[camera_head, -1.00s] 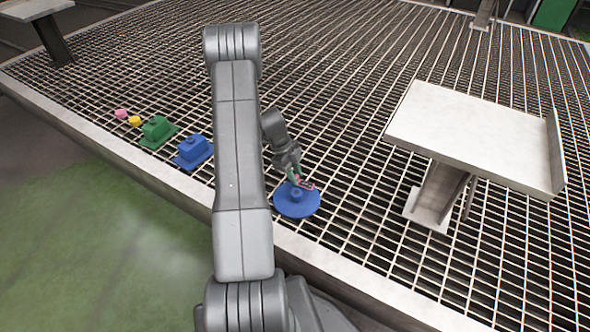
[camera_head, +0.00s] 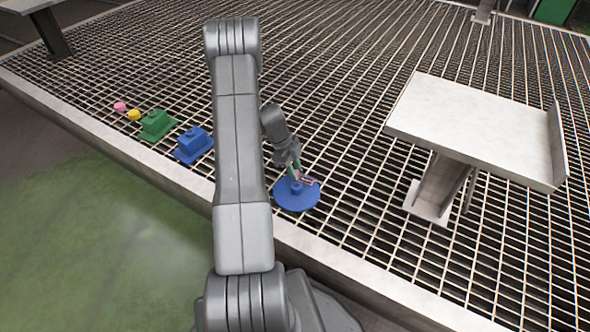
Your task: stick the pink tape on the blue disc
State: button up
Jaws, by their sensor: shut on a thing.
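The blue disc (camera_head: 300,204) lies on the grating near its front edge, with a small raised blue hub in its middle. My gripper (camera_head: 303,181) is low over the back part of the disc, close to the hub. It is shut on a small pink piece, which looks like the pink tape (camera_head: 308,181). A bit of green shows at the jaws. The piece is too small to tell whether it touches the disc.
A blue block (camera_head: 194,143), a green block (camera_head: 156,124), a yellow piece (camera_head: 134,115) and a pink piece (camera_head: 120,107) stand in a row to the left. A pale raised table (camera_head: 470,125) stands to the right. Open grating lies behind the disc.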

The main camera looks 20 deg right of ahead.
jog(key=shift+f+b, duration=0.5)
jog(key=shift+b, duration=0.4)
dwell(1.7)
jog(key=o, duration=1)
jog(key=p+v, duration=0.3)
jog(key=v, duration=1.1)
jog(key=shift+p, duration=0.4)
jog(key=shift+f, duration=0.15)
jog(key=b+x, duration=0.3)
jog(key=x, duration=1)
jog(key=shift+s+d+f+b, duration=0.15)
jog(key=shift+f+b, duration=0.15)
jog(key=shift+b, duration=0.1)
